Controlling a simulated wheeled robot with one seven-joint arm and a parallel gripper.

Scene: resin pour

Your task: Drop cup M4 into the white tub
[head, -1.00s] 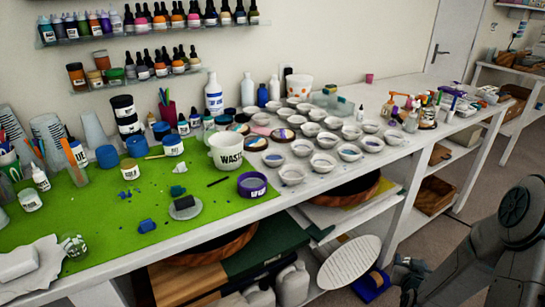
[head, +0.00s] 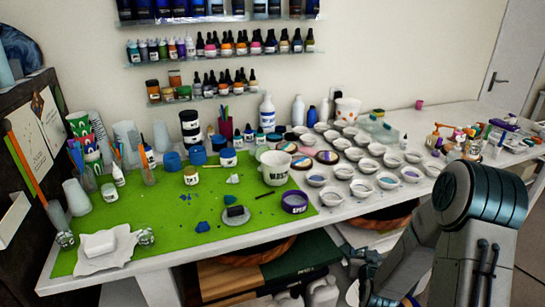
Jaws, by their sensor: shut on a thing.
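The white tub (head: 275,169), with dark lettering that looks like WASTE, stands upright on the green mat's right part. Several small pale cups (head: 358,187) stand in rows on the bench to the right of the tub. Their labels are too small to read, so I cannot tell cup M4 among them. My gripper (head: 370,259) shows only as a small dark part at the bench's front edge, low in the picture. It is well below and right of the tub, apart from it. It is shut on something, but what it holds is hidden.
Bottles line the wall. The green mat (head: 150,205) has bare room at its front.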

